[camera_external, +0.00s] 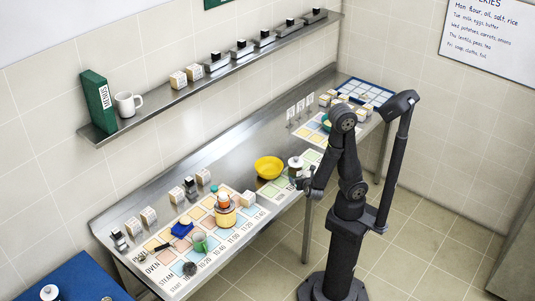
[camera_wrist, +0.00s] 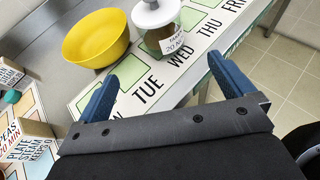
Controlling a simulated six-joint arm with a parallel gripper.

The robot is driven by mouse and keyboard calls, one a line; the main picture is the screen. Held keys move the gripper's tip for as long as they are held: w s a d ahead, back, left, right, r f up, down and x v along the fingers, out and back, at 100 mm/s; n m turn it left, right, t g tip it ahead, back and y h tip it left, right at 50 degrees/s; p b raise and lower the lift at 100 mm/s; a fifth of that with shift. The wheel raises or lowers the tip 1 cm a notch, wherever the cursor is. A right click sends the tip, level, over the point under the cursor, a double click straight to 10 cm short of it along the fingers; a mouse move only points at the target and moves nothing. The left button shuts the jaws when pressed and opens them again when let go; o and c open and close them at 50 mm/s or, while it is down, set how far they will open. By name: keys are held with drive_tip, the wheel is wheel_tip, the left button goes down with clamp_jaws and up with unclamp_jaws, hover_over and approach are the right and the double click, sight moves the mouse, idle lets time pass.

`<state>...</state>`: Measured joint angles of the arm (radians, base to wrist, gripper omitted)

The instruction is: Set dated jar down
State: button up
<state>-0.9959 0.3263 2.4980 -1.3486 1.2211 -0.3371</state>
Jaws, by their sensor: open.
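The dated jar (camera_wrist: 153,38) has a white knobbed lid, dark contents and a white label with handwriting, partly readable as "20 NO". It stands upright on the weekday strip (camera_wrist: 150,67), by the squares behind the printed TUE and WED. It also shows in the external view as a white-lidded jar (camera_external: 295,163) at the counter's front half. My gripper (camera_wrist: 165,70) is open and empty, its two blue fingers spread wide. The jar is ahead of the fingertips, apart from them. In the external view my gripper (camera_external: 305,181) is small and close in front of the jar.
A yellow bowl (camera_wrist: 96,38) stands just left of the jar. Label blocks (camera_wrist: 25,140) sit at the left of the wrist view. The counter's front edge is close to my gripper.

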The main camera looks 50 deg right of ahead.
sight(296, 158)
drive_tip(key=shift+s+f+x, duration=0.1)
drive_tip(key=shift+f+x, duration=0.1)
drive_tip(key=shift+x, duration=2.45)
drive_tip(key=shift+s+f+x, duration=0.15)
drive_tip(key=shift+f+x, duration=0.05)
drive_tip(key=shift+x, duration=2.5)
drive_tip(key=shift+s+f+x, duration=0.1)
drive_tip(key=shift+f+x, duration=0.15)
drive_tip(key=shift+x, duration=2.4)
drive_tip(key=shift+c, duration=0.5)
drive_tip(key=c, duration=1.4)
drive_tip(key=shift+r, duration=0.1)
drive_tip(key=shift+r, duration=4.95)
